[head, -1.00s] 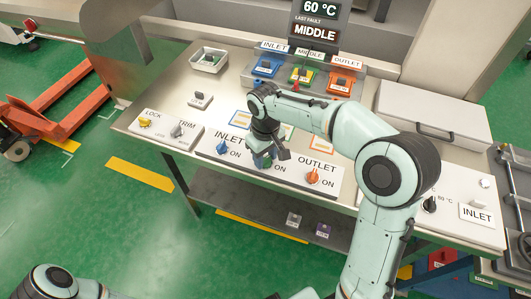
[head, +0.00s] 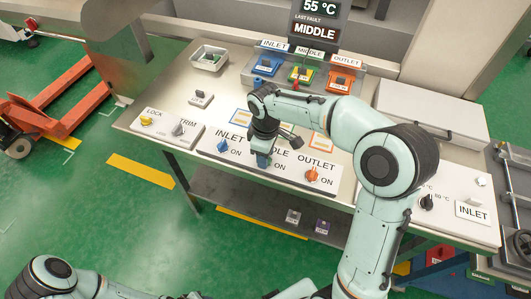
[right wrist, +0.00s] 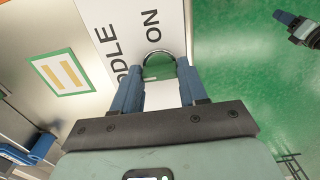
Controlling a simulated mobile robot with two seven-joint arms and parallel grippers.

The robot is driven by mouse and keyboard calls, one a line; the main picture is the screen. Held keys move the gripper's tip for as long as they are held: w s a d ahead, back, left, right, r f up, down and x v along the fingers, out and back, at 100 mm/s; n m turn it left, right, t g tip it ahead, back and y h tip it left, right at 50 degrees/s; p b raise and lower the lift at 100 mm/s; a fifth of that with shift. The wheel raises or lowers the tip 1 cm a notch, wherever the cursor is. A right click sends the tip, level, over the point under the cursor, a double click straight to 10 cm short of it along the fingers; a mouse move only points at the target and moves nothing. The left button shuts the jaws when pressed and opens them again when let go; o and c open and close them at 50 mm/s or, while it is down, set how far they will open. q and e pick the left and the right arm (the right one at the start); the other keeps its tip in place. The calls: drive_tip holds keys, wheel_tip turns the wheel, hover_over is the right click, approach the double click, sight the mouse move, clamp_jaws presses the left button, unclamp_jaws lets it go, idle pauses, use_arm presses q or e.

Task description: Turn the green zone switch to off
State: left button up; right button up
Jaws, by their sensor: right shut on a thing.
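The green zone switch (right wrist: 158,70) is the middle knob on the white front panel (head: 215,153), in a metal ring beside the letters "DLE" and "ON" in the right wrist view. My right gripper (head: 263,162) reaches down over it and hides it in the head view. In the right wrist view its two blue fingers (right wrist: 158,80) are on either side of the green knob, shut on it. The knob's exact pointing direction is hidden. A gripper with a blue finger, seemingly my left one (right wrist: 296,26), shows at the top right of the right wrist view; its opening is unclear.
A blue inlet knob (head: 222,146) and an orange outlet knob (head: 312,174) flank the gripper. A yellow lock knob (head: 146,121) and a grey trim knob (head: 180,128) sit farther left. The display (head: 318,10) reads 55 °C, last fault MIDDLE.

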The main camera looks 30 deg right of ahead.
idle(0.3)
drive_tip(key=o, duration=1.1)
drive_tip(key=shift+c, duration=0.2)
drive_tip(key=shift+r, duration=0.1)
use_arm(q)
drive_tip(key=w+r+p, duration=0.1)
drive_tip(key=w+r, duration=0.1)
drive_tip(key=shift+w+r+p, duration=0.2)
drive_tip(key=shift+w+p, duration=0.1)
drive_tip(key=shift+p, duration=0.1)
use_arm(e)
wheel_tip(320, 180, up, 13)
